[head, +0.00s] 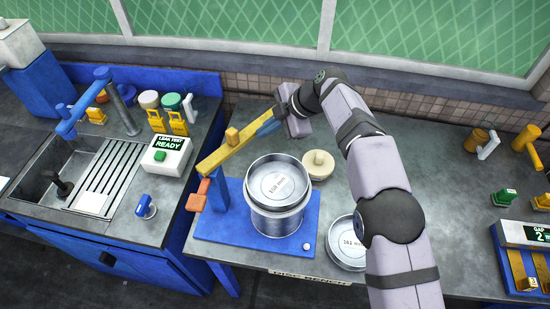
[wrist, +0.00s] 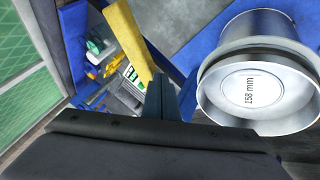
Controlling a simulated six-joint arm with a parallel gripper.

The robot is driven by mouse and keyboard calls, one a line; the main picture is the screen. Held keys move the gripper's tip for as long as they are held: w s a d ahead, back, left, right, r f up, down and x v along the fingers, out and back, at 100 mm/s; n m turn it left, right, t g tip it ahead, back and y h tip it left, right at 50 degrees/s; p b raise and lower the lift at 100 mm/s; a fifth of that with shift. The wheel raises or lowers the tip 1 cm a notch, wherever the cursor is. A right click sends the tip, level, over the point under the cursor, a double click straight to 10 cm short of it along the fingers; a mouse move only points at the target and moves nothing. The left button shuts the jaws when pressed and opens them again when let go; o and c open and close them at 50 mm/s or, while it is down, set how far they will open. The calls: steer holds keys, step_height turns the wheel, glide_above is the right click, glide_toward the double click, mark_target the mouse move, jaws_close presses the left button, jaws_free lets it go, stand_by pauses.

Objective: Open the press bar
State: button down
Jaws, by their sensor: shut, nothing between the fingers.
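The yellow press bar (head: 237,146) runs from the blue post (head: 214,190) at the left of the pail up and right toward the back. It passes behind the pail in the picture, and the pail's top is uncovered. The metal pail (head: 277,209) marked 158 mm stands on the blue base (head: 232,232). My gripper (head: 268,126) is shut and empty beside the bar's far end; whether it touches cannot be told. In the wrist view, the shut fingers (wrist: 163,100) lie between the bar (wrist: 129,42) and the pail (wrist: 262,88).
A round cream knobbed piece (head: 319,165) stands behind the pail. A second metal round (head: 347,243) lies at right, partly behind my arm. A sink (head: 75,178) and a leak-test box (head: 167,156) reading READY are at left. A gap gauge (head: 528,240) stands at far right.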

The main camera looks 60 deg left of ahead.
steer(key=shift+a+p, duration=0.5)
steer(key=shift+p, duration=0.05)
steer(key=shift+w+d+f+b, duration=0.1)
steer(key=shift+f+b, duration=0.1)
steer(key=shift+b, duration=0.4)
steer(key=w+d+f+b+v, duration=0.1)
steer(key=b+v, duration=0.4)
steer(key=v, duration=0.7)
steer(key=shift+w, duration=0.5)
steer(key=shift+f, duration=0.15)
